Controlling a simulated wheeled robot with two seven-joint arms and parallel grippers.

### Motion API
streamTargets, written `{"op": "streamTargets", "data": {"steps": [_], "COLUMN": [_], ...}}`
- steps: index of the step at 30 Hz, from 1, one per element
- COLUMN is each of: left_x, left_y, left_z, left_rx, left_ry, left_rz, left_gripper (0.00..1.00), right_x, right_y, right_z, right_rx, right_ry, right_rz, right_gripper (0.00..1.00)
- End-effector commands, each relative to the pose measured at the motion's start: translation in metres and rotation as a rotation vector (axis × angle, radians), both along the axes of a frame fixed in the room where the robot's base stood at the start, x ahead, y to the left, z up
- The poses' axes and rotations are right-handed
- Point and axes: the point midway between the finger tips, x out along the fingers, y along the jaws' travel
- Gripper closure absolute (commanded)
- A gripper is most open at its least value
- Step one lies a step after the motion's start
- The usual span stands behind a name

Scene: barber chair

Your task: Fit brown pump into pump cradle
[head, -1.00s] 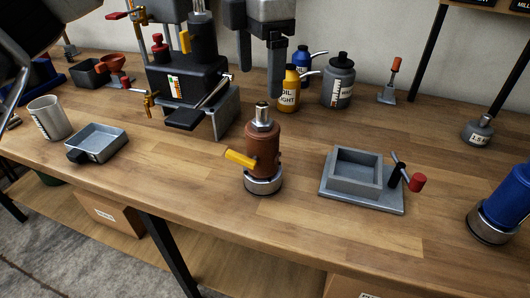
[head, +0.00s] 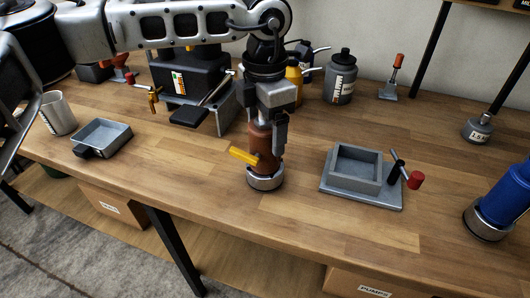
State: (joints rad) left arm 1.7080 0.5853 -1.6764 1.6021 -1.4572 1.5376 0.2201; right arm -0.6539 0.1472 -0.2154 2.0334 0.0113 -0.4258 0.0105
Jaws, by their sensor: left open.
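The brown pump (head: 264,154) stands upright on the bench in a round metal base, with a yellow lever (head: 243,156) sticking out to its left. My left gripper (head: 268,135) points down over the pump from above. Its open fingers reach down beside the pump's upper part and hide its metal top. I cannot tell whether they touch it. The pump cradle (head: 338,185), a grey open box on a plate with a red-handled clamp (head: 415,180), stands empty to the right of the pump. My right gripper is not in view.
A blue pump (head: 507,197) stands at the right edge. A grey tray (head: 101,135) and a mug (head: 58,115) are at the left. Bottles, including a grey one (head: 340,82), stand behind. The bench between pump and cradle is clear.

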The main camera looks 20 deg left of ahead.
Motion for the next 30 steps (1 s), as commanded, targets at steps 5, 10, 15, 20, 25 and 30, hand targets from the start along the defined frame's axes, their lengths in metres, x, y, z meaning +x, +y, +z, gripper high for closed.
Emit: {"op": "streamTargets", "data": {"steps": [5,10,15,20,25,30], "left_x": [0.000,0.000,0.001,0.001,0.001,0.001], "left_y": [0.000,0.000,0.000,0.000,0.000,-0.001], "left_z": [0.000,0.000,0.003,0.004,0.007,0.019], "left_rx": [0.000,0.000,-0.003,-0.003,-0.003,-0.003], "left_ry": [0.000,0.000,-0.006,-0.006,-0.006,-0.008], "left_rz": [0.000,0.000,0.000,0.000,0.000,-0.001], "left_gripper": [0.34,0.81,1.00,1.00,1.00,1.00], "right_x": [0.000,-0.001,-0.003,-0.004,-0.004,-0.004], "right_y": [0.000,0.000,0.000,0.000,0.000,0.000], "right_z": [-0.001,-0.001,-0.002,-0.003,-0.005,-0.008], "right_rx": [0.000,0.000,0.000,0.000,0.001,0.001], "right_ry": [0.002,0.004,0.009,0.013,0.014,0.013], "right_rz": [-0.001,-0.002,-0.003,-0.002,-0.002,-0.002], "right_gripper": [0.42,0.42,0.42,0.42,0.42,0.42]}}
